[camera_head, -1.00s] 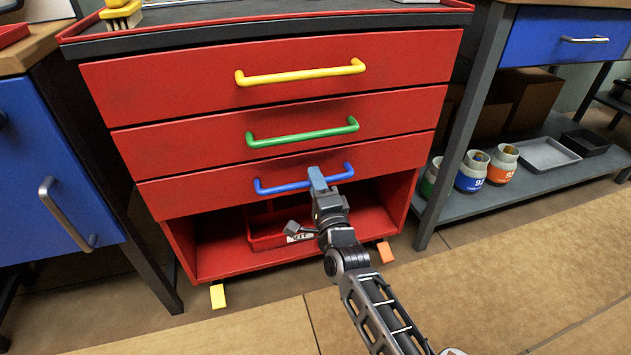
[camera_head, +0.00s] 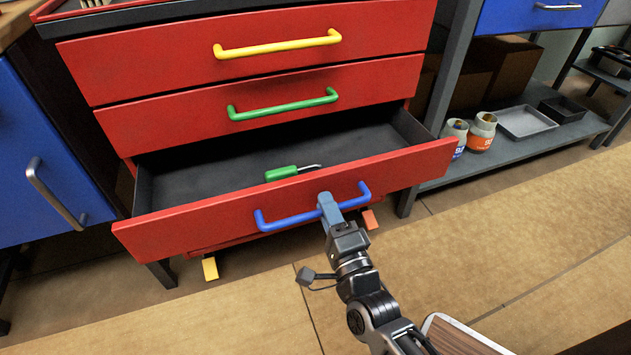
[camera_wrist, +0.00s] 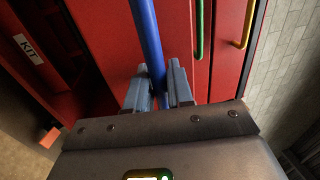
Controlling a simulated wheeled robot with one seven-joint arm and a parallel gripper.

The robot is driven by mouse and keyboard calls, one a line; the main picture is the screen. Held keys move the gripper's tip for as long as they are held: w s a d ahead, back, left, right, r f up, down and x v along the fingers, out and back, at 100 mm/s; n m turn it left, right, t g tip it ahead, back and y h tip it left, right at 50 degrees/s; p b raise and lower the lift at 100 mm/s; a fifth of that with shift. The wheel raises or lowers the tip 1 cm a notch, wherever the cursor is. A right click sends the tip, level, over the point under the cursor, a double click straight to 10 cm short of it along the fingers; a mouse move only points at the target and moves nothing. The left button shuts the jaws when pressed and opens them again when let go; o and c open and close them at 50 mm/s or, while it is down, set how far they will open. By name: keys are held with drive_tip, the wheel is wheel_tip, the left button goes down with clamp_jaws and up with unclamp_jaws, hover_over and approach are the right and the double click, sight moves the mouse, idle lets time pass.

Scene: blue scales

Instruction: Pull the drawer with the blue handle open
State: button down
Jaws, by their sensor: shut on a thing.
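The drawer with the blue handle is the lowest of three in a red cabinet. Its red front (camera_head: 215,222) stands well out from the cabinet in the head view, and its dark inside shows. A green-handled tool (camera_head: 291,172) lies in it. The blue handle (camera_head: 285,222) is a bar across the drawer front; it also shows in the wrist view (camera_wrist: 146,35). My gripper (camera_head: 328,205) is shut on the blue handle, right of the handle's middle. In the wrist view its fingers (camera_wrist: 158,88) are on either side of the bar.
Above are shut drawers with a green handle (camera_head: 283,105) and a yellow handle (camera_head: 277,45). A blue cabinet (camera_head: 50,150) stands at left. At right, a grey shelf (camera_head: 500,155) holds jars (camera_head: 481,132) and trays.

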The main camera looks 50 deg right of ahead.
drive_tip(key=r+v, duration=0.1)
drive_tip(key=v, duration=0.5)
drive_tip(key=shift+p, duration=0.35)
drive_tip(key=c, duration=1.2)
unclamp_jaws()
drive_tip(key=shift+o, duration=0.2)
drive_tip(key=shift+s, duration=0.1)
drive_tip(key=p+v, duration=0.1)
drive_tip(key=v, duration=0.6)
drive_tip(key=shift+s+a, duration=0.25)
drive_tip(key=shift+a, duration=0.05)
